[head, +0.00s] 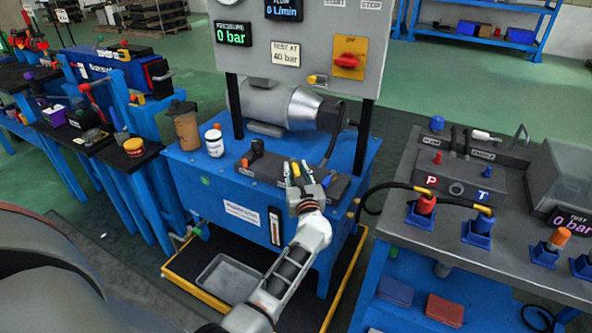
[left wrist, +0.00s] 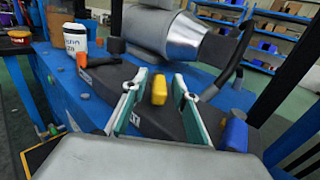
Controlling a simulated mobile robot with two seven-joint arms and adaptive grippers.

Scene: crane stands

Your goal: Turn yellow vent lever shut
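The yellow vent lever (head: 295,168) stands up from the dark manifold block on the blue power unit. In the left wrist view the yellow lever (left wrist: 159,90) shows in the gap between my two fingers. My left gripper (head: 301,182) is over the manifold, with its fingers pointing at the lever. In the left wrist view the fingers of my left gripper (left wrist: 157,100) are apart, one on each side of the lever. I cannot tell whether either finger touches it. The lever's base is partly hidden. My right gripper is not in view.
A white jar (head: 214,142) and brown container (head: 186,128) stand further left. The gauge panel (head: 290,40) rises behind. A hose bench (head: 420,240) is at the right.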

